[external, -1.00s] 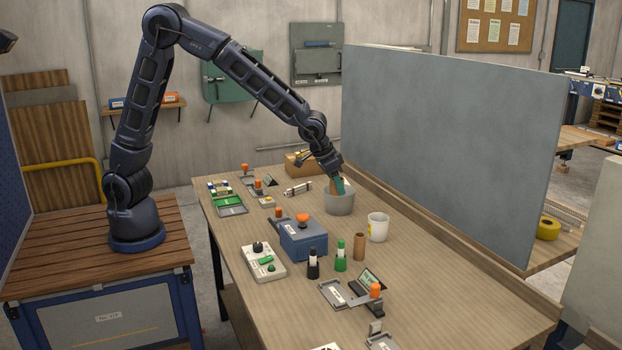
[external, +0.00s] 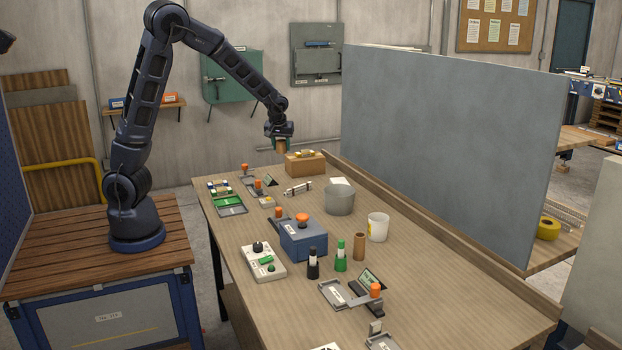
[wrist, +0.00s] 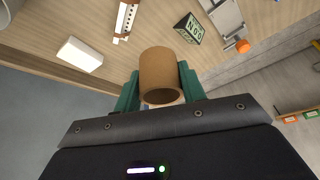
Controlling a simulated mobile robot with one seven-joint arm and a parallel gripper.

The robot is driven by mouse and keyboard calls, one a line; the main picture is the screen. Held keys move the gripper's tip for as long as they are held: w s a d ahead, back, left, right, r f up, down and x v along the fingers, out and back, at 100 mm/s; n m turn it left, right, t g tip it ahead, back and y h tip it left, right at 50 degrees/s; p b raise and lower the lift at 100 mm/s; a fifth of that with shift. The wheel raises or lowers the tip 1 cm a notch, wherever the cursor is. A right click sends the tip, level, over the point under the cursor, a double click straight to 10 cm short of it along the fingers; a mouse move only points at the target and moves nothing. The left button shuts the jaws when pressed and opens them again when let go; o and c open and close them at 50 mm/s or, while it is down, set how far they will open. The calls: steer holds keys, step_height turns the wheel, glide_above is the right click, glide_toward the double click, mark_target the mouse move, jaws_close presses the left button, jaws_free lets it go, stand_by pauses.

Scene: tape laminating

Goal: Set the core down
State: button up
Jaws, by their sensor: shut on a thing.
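My gripper (external: 280,143) is shut on a brown cardboard core (wrist: 160,72) and holds it in the air above the far end of the table. In the wrist view its green fingers (wrist: 160,88) press the core from both sides, and the hollow end of the core faces the camera. In the external view the core (external: 282,147) is small and partly hidden by the gripper.
A grey bin (external: 339,202) and a white mug (external: 378,228) stand near the middle. A blue box device (external: 303,240), bottles and small fixtures crowd the front. A grey panel (external: 450,140) borders the right side.

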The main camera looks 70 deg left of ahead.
steer(key=s+a+r+n+g, duration=0.1)
steer(key=s+a+n, duration=0.2)
steer(key=s+a, duration=0.35)
steer(key=s+a+n+g, duration=0.1)
steer(key=s+a+n, duration=0.25)
steer(key=a, duration=0.65)
steer(key=n+g, duration=0.3)
steer(key=n, duration=0.3)
glide_above(212, 179)
steer(key=d, duration=0.1)
steer(key=shift+m, duration=0.25)
steer(key=f, duration=1.9)
steer(key=shift+w+d, duration=0.15)
steer(key=shift+w, duration=0.2)
steer(key=shift+f, duration=0.2)
steer(key=o, duration=0.9)
steer(key=shift+o, duration=0.2)
steer(key=v, duration=1.2)
steer(key=shift+s+r, duration=0.15)
steer(key=shift+d, duration=0.15)
